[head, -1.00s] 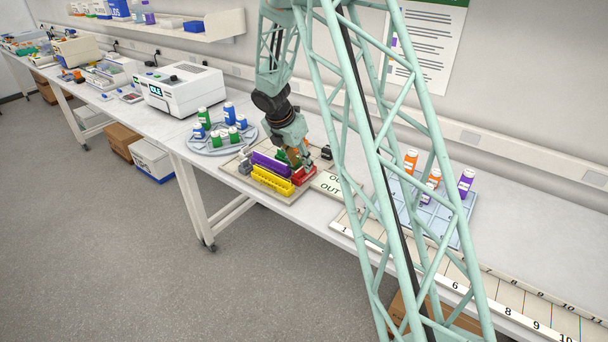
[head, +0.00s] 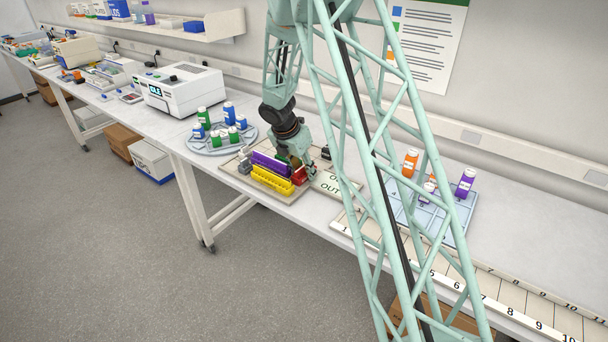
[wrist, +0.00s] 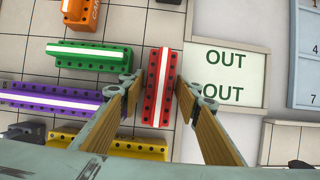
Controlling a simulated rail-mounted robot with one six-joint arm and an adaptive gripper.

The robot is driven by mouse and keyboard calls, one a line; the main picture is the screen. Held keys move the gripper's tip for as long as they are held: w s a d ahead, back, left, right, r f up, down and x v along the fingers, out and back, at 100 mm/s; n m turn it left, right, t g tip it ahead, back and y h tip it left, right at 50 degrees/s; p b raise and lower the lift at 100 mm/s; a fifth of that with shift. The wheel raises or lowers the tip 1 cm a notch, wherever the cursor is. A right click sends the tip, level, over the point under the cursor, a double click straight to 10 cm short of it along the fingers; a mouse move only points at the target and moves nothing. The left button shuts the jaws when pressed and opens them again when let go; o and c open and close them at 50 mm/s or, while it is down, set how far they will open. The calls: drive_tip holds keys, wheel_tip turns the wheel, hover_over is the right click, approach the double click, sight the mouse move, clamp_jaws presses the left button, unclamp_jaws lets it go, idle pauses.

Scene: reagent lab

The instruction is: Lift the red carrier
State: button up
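The red carrier (wrist: 158,104) is a narrow block with a pale stripe along its top and a row of holes on each side. In the wrist view it stands upright in the picture, left of the white OUT plate (wrist: 250,58). My gripper (wrist: 162,88) is open, with one wooden-faced finger on each side of the carrier's lower half. A gap shows at the left finger; I cannot tell whether the right finger touches. In the head view the red carrier (head: 300,176) is partly hidden by my gripper (head: 297,166).
Close left of the red carrier lie green (wrist: 92,56), purple (wrist: 60,101) and yellow (wrist: 122,148) carriers on a gridded board. An orange carrier (wrist: 80,12) is farther up. A round rack of vials (head: 215,148) stands left, and a blue tray (head: 455,232) right.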

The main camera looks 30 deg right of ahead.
idle(0.4)
drive_tip(key=c, duration=0.7)
drive_tip(key=shift+r, duration=0.25)
drive_tip(key=shift+r+p, duration=0.4)
drive_tip(key=shift+r, duration=1.05)
drive_tip(key=shift+s+r, duration=0.1)
drive_tip(key=shift+r, duration=0.05)
drive_tip(key=s+a, duration=0.1)
drive_tip(key=s, duration=0.4)
drive_tip(key=s+a+r+b, duration=0.1)
drive_tip(key=s+a, duration=0.1)
drive_tip(key=s, duration=0.3)
drive_tip(key=s+a+b, duration=0.1)
drive_tip(key=s, duration=0.4)
drive_tip(key=shift+s+a+r, duration=0.1)
drive_tip(key=shift+a+r, duration=0.1)
drive_tip(key=shift+a, duration=0.05)
